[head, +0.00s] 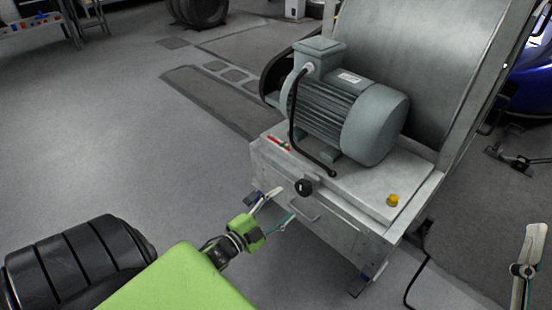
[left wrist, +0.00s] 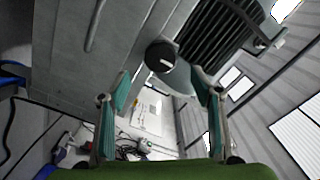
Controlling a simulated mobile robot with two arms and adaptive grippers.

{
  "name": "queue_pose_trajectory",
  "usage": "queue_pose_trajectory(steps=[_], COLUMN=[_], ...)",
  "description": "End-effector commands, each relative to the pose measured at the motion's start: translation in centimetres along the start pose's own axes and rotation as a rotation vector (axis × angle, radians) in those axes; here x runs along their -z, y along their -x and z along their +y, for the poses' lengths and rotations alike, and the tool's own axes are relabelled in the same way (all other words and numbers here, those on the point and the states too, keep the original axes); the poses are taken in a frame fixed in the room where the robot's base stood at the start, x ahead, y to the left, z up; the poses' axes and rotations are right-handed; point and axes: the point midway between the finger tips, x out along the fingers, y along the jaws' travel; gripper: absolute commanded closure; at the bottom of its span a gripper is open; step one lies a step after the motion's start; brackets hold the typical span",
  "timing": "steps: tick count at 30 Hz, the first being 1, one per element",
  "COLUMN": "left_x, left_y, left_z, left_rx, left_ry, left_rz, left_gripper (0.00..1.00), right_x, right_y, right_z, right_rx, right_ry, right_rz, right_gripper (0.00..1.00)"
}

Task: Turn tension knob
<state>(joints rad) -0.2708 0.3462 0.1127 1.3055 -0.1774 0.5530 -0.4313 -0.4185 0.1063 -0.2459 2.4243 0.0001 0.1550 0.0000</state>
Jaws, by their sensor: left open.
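The tension knob (head: 304,187) is a round black knob on the upper front edge of the grey dynamometer cabinet (head: 345,225). My left gripper (head: 279,207) is open and empty, just in front of the cabinet and to the lower left of the knob. In the left wrist view the knob (left wrist: 160,55) shows beyond my fingertips (left wrist: 162,88), roughly centred between them, with no contact visible. What looks like part of my right gripper (head: 525,268) shows at the right edge of the head view; its opening cannot be judged.
A grey motor (head: 375,120) with a black cable stands on the cabinet top. A yellow button (head: 393,200) sits at the right corner. A large roller (head: 400,45) stands behind. The floor to the left is mostly clear.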

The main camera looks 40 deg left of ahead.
Motion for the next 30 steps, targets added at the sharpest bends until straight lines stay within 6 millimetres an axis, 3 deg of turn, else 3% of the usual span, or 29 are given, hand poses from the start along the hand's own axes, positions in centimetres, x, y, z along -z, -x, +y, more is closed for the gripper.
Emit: queue_pose_trajectory(steps=[3,7,25,28,30], left_x=[-0.1,0.0,0.1,1.8,4.5], left_y=[1.6,2.4,2.5,1.9,1.2], left_z=[0.0,0.0,0.0,-0.1,-0.2], left_rx=[0.0,0.001,0.001,0.009,0.019], left_ry=[0.001,0.001,0.002,0.029,0.076], left_rz=[-0.002,0.0,0.002,0.022,0.057], left_gripper=[0.41,0.41,0.41,0.41,0.41], right_x=[0.0,0.0,0.0,0.0,0.0], right_y=[0.0,0.0,0.0,0.0,0.0], right_z=[0.0,0.0,0.0,0.0,0.0], right_rx=[0.0,0.0,-0.001,-0.001,0.0], right_ry=[0.0,0.0,0.0,0.0,0.0], right_rz=[-0.001,-0.001,-0.001,0.0,0.0], right_gripper=[0.59,0.59,0.59,0.59,0.59])
